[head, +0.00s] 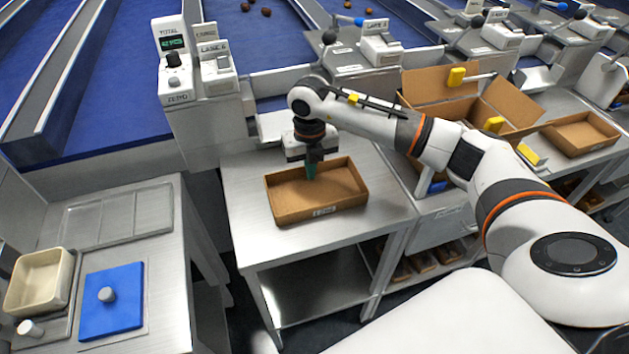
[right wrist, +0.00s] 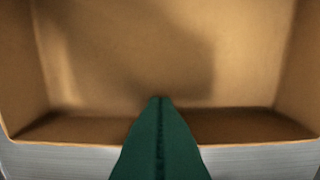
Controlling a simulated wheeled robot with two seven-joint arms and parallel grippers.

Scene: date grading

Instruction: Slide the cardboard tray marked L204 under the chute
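A shallow brown cardboard tray (head: 290,210) sits on the steel table below the lane 6 post. It is empty and has a small label (head: 323,211) on its front wall, too small to read. A pale metal chute lip (head: 268,127) shows behind it, partly covered by my arm. My right gripper (head: 311,176) points down at the tray's back part, its green fingers together with nothing between them. In the right wrist view the fingers (right wrist: 160,101) reach past the rim of the tray (right wrist: 60,143); contact is unclear. My left gripper is out of view.
At left, a side table holds a cream bin (head: 40,282) and a blue board (head: 112,305). Bare steel (head: 245,185) lies left of the tray.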

